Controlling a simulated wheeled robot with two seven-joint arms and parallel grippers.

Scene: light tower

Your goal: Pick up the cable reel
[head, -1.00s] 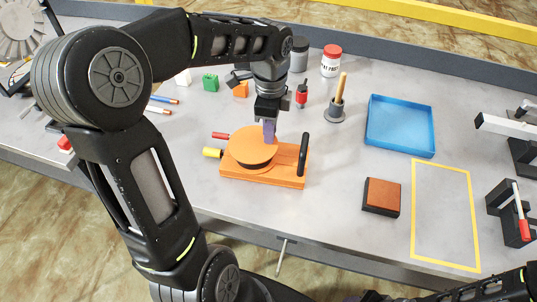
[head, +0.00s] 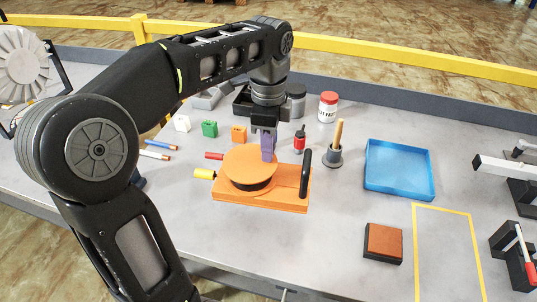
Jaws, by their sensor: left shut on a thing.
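The cable reel (head: 290,200) is orange, with a flat base plate, a round disc top over a dark drum, an upright black handle at its right end, and a yellow and a red piece at its left. My right gripper is not in view.
To the right are a blue tray (head: 400,190), a brown-topped block (head: 383,243) and a yellow-taped outline (head: 446,209). Bare bench lies in front.

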